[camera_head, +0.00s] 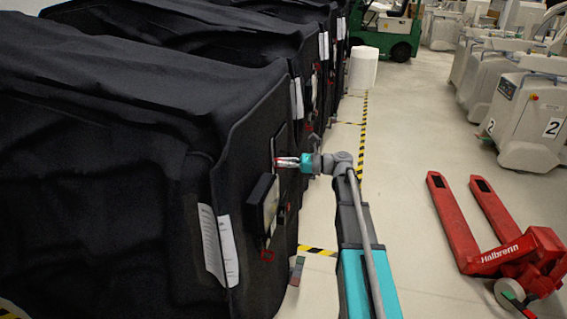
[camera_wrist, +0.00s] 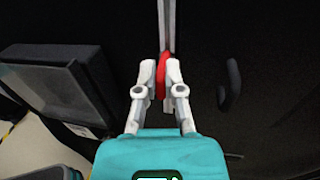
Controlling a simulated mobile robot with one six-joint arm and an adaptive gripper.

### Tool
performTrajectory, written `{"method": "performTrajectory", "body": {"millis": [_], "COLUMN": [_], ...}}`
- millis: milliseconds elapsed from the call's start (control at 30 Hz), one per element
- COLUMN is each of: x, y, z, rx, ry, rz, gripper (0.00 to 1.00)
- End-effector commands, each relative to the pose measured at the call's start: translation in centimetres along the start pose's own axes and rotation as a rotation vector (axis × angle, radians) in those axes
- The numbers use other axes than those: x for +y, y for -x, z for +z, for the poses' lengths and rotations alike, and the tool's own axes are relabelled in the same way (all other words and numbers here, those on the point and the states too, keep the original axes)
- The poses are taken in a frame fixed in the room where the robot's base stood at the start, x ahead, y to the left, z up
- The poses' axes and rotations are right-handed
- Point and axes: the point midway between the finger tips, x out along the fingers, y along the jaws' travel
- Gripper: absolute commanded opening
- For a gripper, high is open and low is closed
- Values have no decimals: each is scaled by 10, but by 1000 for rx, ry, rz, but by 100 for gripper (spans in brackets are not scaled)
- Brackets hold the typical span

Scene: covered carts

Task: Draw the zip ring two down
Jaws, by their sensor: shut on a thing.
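My gripper (camera_head: 287,162) reaches left to the front face of the nearest black covered cart (camera_head: 262,120). In the wrist view my gripper (camera_wrist: 163,78) is shut on a red zip ring (camera_wrist: 163,70), with one finger on each side of it. A pale vertical zip strip (camera_wrist: 167,25) runs up from the ring over the black cover. In the head view the ring is mostly hidden by the fingers.
A dark box-like panel (camera_wrist: 60,80) juts out left of my gripper, and a black handle (camera_wrist: 230,85) is on the right. Papers (camera_head: 218,245) hang on the cover. A red pallet jack (camera_head: 510,245) stands on the floor at right. The aisle between is clear.

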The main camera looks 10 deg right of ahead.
Motion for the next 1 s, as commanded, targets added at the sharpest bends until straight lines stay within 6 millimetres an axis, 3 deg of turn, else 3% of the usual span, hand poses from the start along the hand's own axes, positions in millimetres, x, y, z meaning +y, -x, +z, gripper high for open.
{"method": "performTrajectory", "body": {"millis": [33,700,1000], "x": [-1,-2,-2], "y": [0,0,0], "z": [-10,-68,-74], "rx": [1,1,1], "ry": [0,0,0], "rz": [-3,-3,-4], "gripper": [0,0,0]}}
